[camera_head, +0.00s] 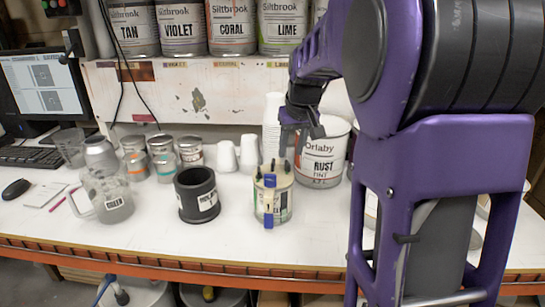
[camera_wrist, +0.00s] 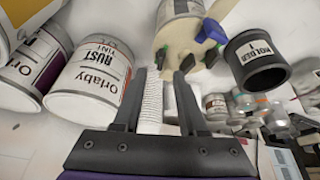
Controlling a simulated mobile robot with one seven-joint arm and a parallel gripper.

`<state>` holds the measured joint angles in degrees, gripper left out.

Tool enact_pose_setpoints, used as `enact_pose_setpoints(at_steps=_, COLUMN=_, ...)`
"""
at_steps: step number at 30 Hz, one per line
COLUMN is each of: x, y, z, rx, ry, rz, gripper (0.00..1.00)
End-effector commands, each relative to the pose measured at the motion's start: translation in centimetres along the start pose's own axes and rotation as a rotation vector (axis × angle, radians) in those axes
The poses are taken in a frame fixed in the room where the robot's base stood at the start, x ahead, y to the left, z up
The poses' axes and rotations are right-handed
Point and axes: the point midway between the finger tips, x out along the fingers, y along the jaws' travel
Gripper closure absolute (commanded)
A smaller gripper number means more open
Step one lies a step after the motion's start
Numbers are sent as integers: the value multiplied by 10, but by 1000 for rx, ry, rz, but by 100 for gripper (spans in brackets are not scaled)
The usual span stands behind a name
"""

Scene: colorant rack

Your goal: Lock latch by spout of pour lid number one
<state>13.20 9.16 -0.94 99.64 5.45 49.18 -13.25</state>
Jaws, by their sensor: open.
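A can with a cream pour lid (camera_head: 272,181) stands near the front middle of the table in the head view. A blue part (camera_head: 270,181) and several small dark latches (camera_head: 287,167) stick up from the lid. In the wrist view the lid (camera_wrist: 183,38) is at the top, with the blue part (camera_wrist: 211,31) on its right and a dark latch (camera_wrist: 161,57) near my fingertips. I cannot tell which part is the spout. My gripper (camera_wrist: 161,72) is open and empty.
A black holder cup (camera_head: 197,196) stands left of the can. A large Rust paint can (camera_head: 323,153) and stacked white cups (camera_head: 272,125) are close behind my gripper. A glass jug (camera_head: 108,200) and small jars are further left. The table front is clear.

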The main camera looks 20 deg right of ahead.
Motion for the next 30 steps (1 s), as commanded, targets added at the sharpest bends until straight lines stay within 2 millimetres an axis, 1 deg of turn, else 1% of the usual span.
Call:
enact_pose_setpoints(at_steps=1, x=12, y=0, z=1, rx=0, ry=-4, rz=-1, gripper=59)
enact_pose_setpoints(at_steps=3, x=24, y=0, z=1, rx=0, ry=-4, rz=-1, gripper=59)
enact_pose_setpoints(at_steps=6, x=36, y=0, z=1, rx=0, ry=-3, rz=-1, gripper=59)
enact_pose_setpoints(at_steps=9, x=44, y=0, z=0, rx=0, ry=-1, rz=-1, gripper=59)
enact_pose_setpoints(at_steps=13, x=49, y=0, z=0, rx=0, ry=0, rz=-1, gripper=59)
enact_pose_setpoints(at_steps=20, x=49, y=0, z=0, rx=0, ry=0, rz=-1, gripper=59)
enact_pose_setpoints(at_steps=23, x=49, y=0, z=0, rx=0, ry=0, rz=0, gripper=75)
enact_pose_setpoints(at_steps=27, x=49, y=0, z=0, rx=0, ry=0, rz=0, gripper=100)
enact_pose_setpoints(at_steps=30, x=49, y=0, z=0, rx=0, ry=0, rz=0, gripper=100)
